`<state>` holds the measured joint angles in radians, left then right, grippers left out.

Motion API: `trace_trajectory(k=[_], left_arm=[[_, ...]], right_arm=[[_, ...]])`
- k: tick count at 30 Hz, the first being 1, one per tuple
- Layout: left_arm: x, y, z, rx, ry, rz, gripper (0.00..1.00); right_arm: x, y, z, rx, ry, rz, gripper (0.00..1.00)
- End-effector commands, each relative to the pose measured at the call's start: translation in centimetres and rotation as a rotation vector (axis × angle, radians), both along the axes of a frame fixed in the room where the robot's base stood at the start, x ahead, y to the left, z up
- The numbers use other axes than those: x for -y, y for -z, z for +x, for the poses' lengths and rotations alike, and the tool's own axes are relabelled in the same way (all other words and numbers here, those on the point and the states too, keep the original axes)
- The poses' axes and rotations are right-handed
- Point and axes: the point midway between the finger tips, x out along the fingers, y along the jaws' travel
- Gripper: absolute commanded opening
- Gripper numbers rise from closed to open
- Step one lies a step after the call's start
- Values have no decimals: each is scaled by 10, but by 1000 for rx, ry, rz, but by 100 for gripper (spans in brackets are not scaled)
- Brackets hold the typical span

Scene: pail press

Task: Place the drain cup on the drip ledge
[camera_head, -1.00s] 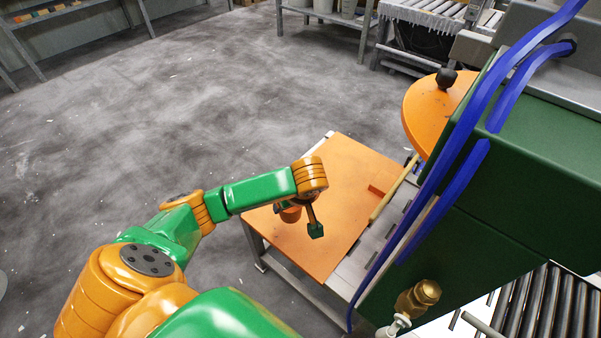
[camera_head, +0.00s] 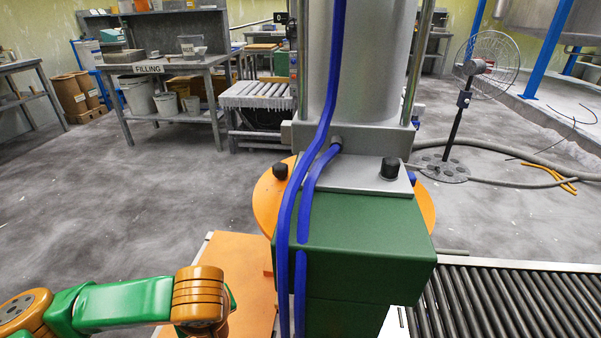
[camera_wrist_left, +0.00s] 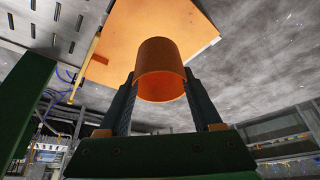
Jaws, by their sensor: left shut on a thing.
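The drain cup (camera_wrist_left: 160,62) is an orange cylinder in the middle of the left wrist view. My left gripper (camera_wrist_left: 161,84) is shut on it, with one dark finger on each side. In the head view my left arm reaches in at the lower left, over the orange tabletop (camera_head: 232,262); the gripper and cup are out of sight there. The tabletop also shows in the left wrist view (camera_wrist_left: 110,65), apart from the cup as far as I can tell. I cannot tell which surface is the drip ledge. My right gripper is not in view.
The green press housing (camera_head: 365,235) with blue hoses (camera_head: 300,215) stands right of the tabletop. A roller conveyor (camera_head: 510,305) lies to its right. A grey slotted plate (camera_wrist_left: 60,25) adjoins the tabletop. Open floor (camera_head: 110,220) lies to the left.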

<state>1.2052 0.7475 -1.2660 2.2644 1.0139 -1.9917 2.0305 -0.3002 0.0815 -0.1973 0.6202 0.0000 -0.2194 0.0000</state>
Motion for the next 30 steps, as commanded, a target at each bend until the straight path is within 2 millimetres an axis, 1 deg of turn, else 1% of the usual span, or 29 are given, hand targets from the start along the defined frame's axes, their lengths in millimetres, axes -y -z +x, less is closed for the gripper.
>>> trace_trajectory(k=[1,2,3,5,6,11,12,13,15,17,18,21,24,25,27,30], left_arm=[[9,-21,5,15,67,0,14],[13,-34,5,15,111,0,14],[19,-52,4,18,173,0,14],[24,-80,-3,18,264,0,14],[25,-97,-10,18,310,1,14],[21,-132,-32,13,387,1,13],[20,-154,-36,8,394,-1,13],[21,-175,-36,3,394,-3,13],[21,-206,-35,1,394,-2,13],[21,-230,-35,1,394,-2,13],[21,-245,-35,2,394,-3,13],[21,-279,-35,1,393,-3,13],[21,-300,-35,1,393,-3,13],[21,-303,-35,1,393,-3,13],[21,-307,-35,2,393,-4,13],[21,-304,-35,-1,394,-4,13]], right_arm=[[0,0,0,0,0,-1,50],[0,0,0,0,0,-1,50],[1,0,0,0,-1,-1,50],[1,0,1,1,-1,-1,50],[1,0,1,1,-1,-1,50],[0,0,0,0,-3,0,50],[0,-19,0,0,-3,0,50],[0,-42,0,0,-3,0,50],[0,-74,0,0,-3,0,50],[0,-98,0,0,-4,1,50],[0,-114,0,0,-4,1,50],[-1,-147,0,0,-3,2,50],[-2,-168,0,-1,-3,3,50],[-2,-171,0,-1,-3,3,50],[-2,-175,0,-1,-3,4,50],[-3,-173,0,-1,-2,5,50]])
